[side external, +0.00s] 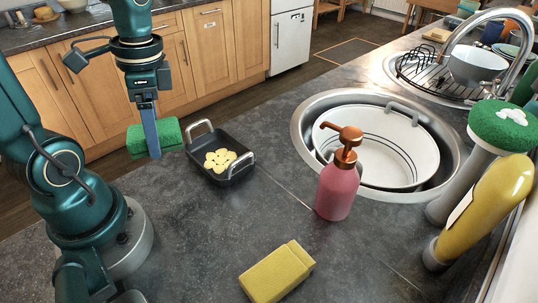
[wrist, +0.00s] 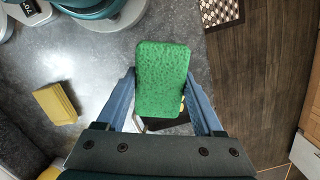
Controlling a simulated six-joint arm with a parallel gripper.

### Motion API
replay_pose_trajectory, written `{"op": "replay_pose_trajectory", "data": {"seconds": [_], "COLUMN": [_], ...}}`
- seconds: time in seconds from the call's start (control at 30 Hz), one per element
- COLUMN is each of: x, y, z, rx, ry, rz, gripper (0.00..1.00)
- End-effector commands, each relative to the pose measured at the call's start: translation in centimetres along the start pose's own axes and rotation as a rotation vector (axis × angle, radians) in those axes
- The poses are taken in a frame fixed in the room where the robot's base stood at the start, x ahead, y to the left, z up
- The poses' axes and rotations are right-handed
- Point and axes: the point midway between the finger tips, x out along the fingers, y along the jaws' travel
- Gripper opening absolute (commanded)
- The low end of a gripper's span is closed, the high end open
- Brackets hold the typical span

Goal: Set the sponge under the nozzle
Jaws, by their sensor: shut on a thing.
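My gripper (side external: 152,148) is shut on a green sponge (side external: 171,136), holding it in the air left of the black pan. In the wrist view the sponge (wrist: 162,75) sits between the two fingers of my gripper (wrist: 161,82). A pink soap bottle (side external: 336,193) stands upright on the counter in front of the round sink. Its copper pump nozzle (side external: 342,131) points left. A yellow sponge (side external: 277,273) lies on the counter near the front, apart from the bottle; it also shows in the wrist view (wrist: 55,103).
A black pan (side external: 233,177) with pale round pieces lies between my gripper and the bottle. A white bowl sits in the round sink (side external: 302,125). A yellow bottle (side external: 487,208) and a green-topped brush (side external: 505,126) stand at the right.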

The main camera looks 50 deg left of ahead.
Motion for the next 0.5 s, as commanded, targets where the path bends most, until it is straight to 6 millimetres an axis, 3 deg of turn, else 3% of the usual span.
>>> {"op": "replay_pose_trajectory", "data": {"seconds": [0.17, 0.5], "x": [-0.3, -4.2], "y": [-0.3, -0.5], "z": [-1.3, -8.3], "rx": [0.064, -0.071], "ry": [-0.007, 0.010], "rz": [0.003, 0.012], "gripper": [0.08, 0.08]}}
